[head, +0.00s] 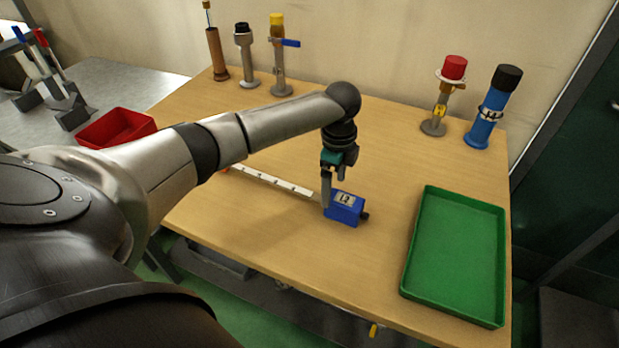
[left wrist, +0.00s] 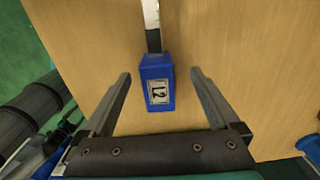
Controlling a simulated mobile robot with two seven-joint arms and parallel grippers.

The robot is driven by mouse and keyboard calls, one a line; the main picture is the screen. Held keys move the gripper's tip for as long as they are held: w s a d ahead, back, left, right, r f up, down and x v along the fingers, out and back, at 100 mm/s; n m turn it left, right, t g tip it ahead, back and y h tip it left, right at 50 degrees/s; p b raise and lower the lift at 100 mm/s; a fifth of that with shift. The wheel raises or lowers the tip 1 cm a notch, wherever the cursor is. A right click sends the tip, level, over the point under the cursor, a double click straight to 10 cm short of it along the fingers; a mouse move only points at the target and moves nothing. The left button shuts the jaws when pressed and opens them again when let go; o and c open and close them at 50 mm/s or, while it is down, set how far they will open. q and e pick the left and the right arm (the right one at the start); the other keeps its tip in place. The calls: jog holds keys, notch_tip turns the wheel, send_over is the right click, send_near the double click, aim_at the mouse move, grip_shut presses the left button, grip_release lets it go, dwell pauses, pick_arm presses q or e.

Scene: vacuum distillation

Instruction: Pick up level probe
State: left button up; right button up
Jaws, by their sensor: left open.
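The level probe is a blue box (head: 344,207) with a white label and a long white marked rod (head: 272,180) running left from it. It lies flat on the wooden table. In the left wrist view the box (left wrist: 157,83) reads "L2" and sits between the two fingers, with a visible gap on each side. My left gripper (head: 332,200) points down at the box, fingers open and holding nothing. In the head view the arm hides part of the rod, and only one finger shows clearly. My right gripper is not in view.
A green tray (head: 455,257) lies right of the probe. A red bin (head: 117,127) is at the left. Several upright fittings line the back edge, including a blue cylinder (head: 492,108) and a red-capped one (head: 440,98). The table's middle back is clear.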

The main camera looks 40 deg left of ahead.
pick_arm(q)
jog(key=f, duration=0.3)
jog(key=f+b, duration=0.1)
jog(key=f, duration=0.1)
jog(key=shift+s+a+f, duration=0.1)
jog(key=shift+s+a, duration=0.1)
jog(key=shift+s, duration=0.1)
grip_shut()
dwell(0.5)
